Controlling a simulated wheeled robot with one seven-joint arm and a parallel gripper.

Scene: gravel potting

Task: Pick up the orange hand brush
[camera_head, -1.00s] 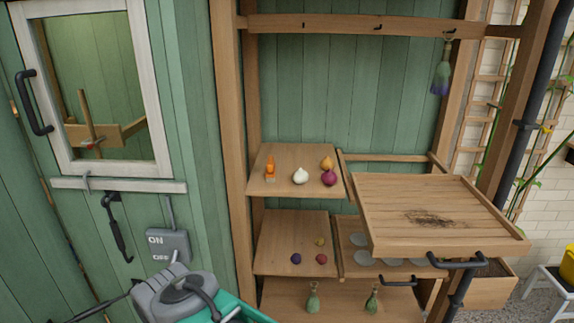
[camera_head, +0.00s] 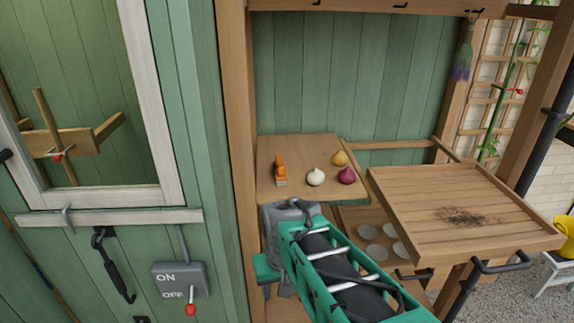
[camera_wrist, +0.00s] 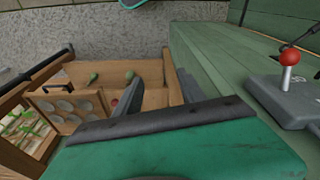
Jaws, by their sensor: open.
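The orange hand brush (camera_head: 281,170) stands on the left part of the upper wooden shelf in the head view. My gripper (camera_head: 278,290) is below the front edge of that shelf, in front of the lower shelves, apart from the brush. In the wrist view, the two dark fingers of my gripper (camera_wrist: 160,98) are apart with nothing between them. The brush does not show in the wrist view.
A white bulb (camera_head: 315,176), a yellow onion (camera_head: 339,158) and a red onion (camera_head: 347,175) sit right of the brush. A slatted wooden tray (camera_head: 400,205) with dark soil juts out at right. A switch box (camera_head: 180,280) is on the green wall at left.

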